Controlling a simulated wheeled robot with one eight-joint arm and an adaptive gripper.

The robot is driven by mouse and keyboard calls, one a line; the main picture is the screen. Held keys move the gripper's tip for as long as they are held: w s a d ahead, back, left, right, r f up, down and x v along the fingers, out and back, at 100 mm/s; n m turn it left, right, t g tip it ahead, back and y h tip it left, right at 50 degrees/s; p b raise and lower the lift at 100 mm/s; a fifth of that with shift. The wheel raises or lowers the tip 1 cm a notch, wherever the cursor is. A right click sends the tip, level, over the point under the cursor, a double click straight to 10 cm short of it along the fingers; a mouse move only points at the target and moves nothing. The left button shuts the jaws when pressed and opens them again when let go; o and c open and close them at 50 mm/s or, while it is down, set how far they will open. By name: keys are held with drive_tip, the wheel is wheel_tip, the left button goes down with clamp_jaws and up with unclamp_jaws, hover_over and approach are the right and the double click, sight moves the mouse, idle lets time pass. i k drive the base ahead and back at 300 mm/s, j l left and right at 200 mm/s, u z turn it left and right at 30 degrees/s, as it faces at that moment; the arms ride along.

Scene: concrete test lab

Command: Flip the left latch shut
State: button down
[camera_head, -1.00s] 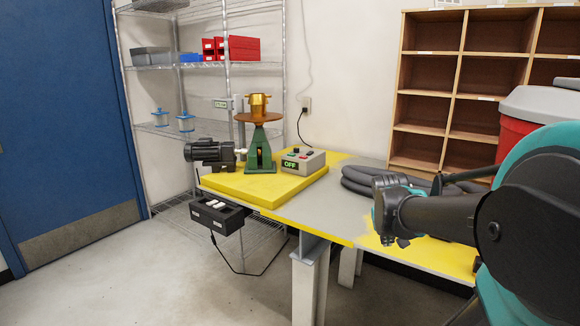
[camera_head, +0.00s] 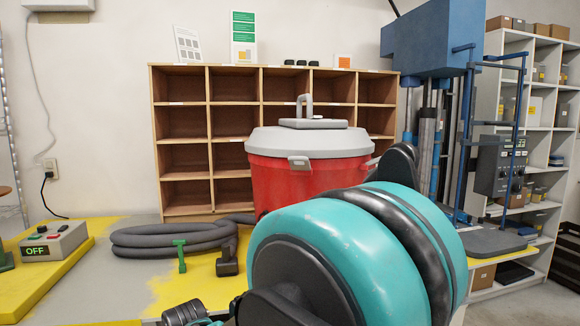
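A red drum (camera_head: 305,178) with a grey lid (camera_head: 310,142) stands on the table, behind my teal arm. A small grey latch (camera_head: 299,162) shows at the front left of the lid's rim; I cannot tell whether it is open or shut. Another small grey piece (camera_head: 374,161) juts out at the rim's right edge, partly hidden by my arm. Part of my gripper (camera_head: 184,313) shows at the bottom edge, low and left of the drum and apart from it. Its fingers are mostly cut off, so their opening cannot be judged.
A grey hose (camera_head: 170,238) lies coiled left of the drum. A green T-shaped piece (camera_head: 180,256) and a dark fitting (camera_head: 228,260) are near it. A control box (camera_head: 54,241) reading OFF sits at left. A blue machine (camera_head: 428,45) stands at right, wooden cubbies (camera_head: 180,121) behind.

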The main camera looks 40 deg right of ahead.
sight(296, 163)
drive_tip(key=z, duration=1.35)
